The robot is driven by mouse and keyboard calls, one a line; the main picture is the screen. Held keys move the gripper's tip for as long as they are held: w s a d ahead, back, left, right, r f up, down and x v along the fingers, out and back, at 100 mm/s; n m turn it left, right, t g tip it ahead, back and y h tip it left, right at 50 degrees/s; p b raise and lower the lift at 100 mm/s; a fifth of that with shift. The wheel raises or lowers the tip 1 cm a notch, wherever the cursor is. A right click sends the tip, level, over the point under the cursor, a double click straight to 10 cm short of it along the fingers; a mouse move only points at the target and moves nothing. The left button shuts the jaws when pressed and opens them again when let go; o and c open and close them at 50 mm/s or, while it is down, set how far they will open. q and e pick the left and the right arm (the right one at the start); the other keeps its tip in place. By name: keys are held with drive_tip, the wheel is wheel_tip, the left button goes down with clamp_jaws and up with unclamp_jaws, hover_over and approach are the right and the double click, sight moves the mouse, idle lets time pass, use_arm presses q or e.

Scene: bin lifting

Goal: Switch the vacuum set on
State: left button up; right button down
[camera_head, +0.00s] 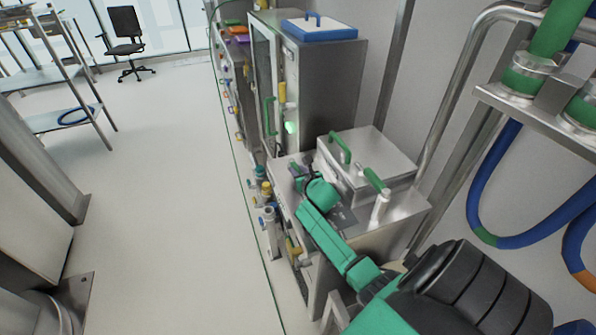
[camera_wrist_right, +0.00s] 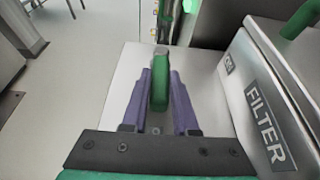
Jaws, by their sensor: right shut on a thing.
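My right gripper (camera_head: 300,170) reaches over the steel bench top (camera_head: 410,210) at the right of the head view. In the right wrist view my gripper's purple fingers (camera_wrist_right: 160,88) are shut on an upright green lever (camera_wrist_right: 160,75), one finger on each side. The lever stands above the bare steel top (camera_wrist_right: 122,82). In the head view my gripper hides most of this lever. I cannot tell from the frames whether the vacuum set is on or off. My left gripper is not in view.
A steel box labelled FILTER (camera_wrist_right: 256,110) stands close to the right of my fingers. In the head view its lid (camera_head: 375,150) carries green handles. A tall cabinet (camera_head: 330,90) stands behind. Valves (camera_head: 268,215) line the bench's left side.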

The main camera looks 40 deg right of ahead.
drive_tip(key=shift+r, duration=0.1)
idle(0.7)
drive_tip(key=shift+d+r, duration=0.1)
drive_tip(key=shift+r, duration=0.05)
drive_tip(key=shift+d+r+n+y+p, duration=0.1)
drive_tip(key=shift+d+n+y+p, duration=0.1)
drive_tip(key=shift+n+y+p, duration=0.35)
drive_tip(key=shift+s+d+f+n+t+y, duration=0.15)
drive_tip(key=shift+d+n+t+y, duration=0.1)
drive_tip(key=shift+n+y, duration=0.3)
drive_tip(key=shift+w+d+f+n+t+y, duration=0.15)
drive_tip(key=shift+d+n+y, duration=0.1)
drive_tip(key=shift+n+y, duration=0.25)
drive_tip(key=shift+s, duration=0.1)
drive_tip(key=c, duration=0.7)
unclamp_jaws()
